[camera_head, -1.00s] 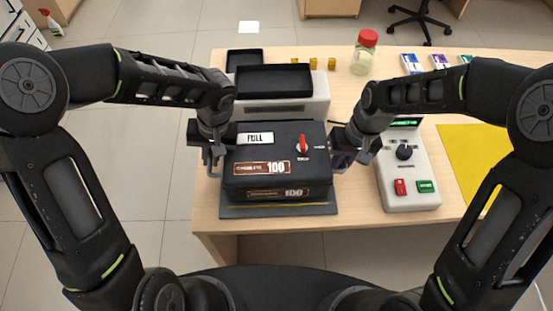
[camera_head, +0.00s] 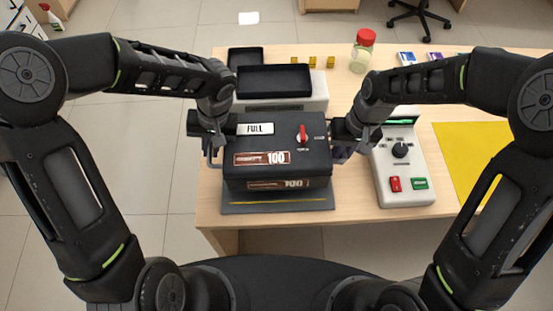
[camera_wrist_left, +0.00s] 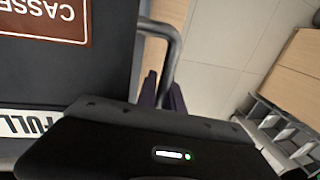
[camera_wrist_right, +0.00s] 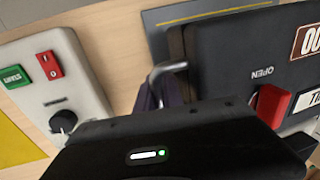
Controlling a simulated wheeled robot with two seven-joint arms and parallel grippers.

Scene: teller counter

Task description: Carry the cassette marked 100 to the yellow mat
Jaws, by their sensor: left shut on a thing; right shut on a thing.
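The black cassette marked 100 (camera_head: 275,145) has a FULL label and a red knob on top. It is level and appears raised a little above the dark grey base plate (camera_head: 260,207). My left gripper (camera_head: 213,153) is shut on the cassette's left side handle, which shows in the left wrist view (camera_wrist_left: 172,45). My right gripper (camera_head: 343,152) is shut on the right side handle, which shows in the right wrist view (camera_wrist_right: 168,68). The fingertips are partly hidden. The yellow mat (camera_head: 470,150) lies at the right of the counter, partly behind my right arm.
A white control box (camera_head: 405,175) with red and green buttons stands between cassette and mat. Behind the cassette are a pale machine (camera_head: 310,100) and black trays (camera_head: 275,78). A red-lidded jar (camera_head: 362,52), small yellow blocks (camera_head: 313,62) and colored packs (camera_head: 407,58) stand farther back.

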